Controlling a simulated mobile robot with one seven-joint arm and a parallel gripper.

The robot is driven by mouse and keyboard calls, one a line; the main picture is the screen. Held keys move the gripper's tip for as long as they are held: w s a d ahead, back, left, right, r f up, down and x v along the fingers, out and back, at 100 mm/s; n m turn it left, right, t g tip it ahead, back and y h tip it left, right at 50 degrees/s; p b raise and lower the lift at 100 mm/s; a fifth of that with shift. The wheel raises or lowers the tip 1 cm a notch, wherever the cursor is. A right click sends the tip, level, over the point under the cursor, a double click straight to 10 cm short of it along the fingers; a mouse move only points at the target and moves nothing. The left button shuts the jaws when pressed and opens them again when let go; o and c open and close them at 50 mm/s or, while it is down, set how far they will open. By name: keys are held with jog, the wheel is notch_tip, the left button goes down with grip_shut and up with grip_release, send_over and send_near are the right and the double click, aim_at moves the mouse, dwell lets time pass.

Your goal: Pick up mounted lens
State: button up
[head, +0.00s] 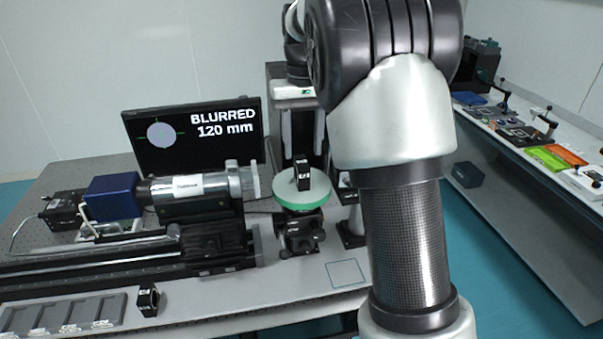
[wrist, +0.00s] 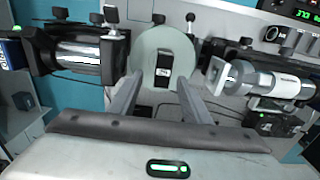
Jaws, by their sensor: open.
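A small black mount with a white label (head: 303,174), which looks like a mounted lens, stands upright on a round, pale disc with a green rim (head: 322,196). A similar black ring-shaped mount (head: 148,300) stands at the front of the table, right of a slotted tray. My gripper (head: 303,148) points down above and behind the disc. Its two fingers are apart with nothing between them. In the wrist view, my gripper (wrist: 160,86) frames the labelled mount (wrist: 162,72) on the disc (wrist: 150,50), with fingertips to either side. I cannot tell the remaining gap.
A monitor (head: 190,140) reads "BLURRED 120 mm". A silver cylinder with a blue block (head: 112,197) lies left of the disc. The slotted tray (head: 65,314) is at front left. A square outline (head: 347,273) marks bare table. A bench (head: 530,140) with coloured trays stands right.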

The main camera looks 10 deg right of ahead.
aim_at(301, 162)
jog(key=f, duration=0.4)
jog(key=shift+s+a+f, duration=0.1)
jog(key=shift+s+a, duration=0.15)
jog(key=shift+s, duration=0.1)
jog(key=shift+f, duration=0.55)
grip_shut()
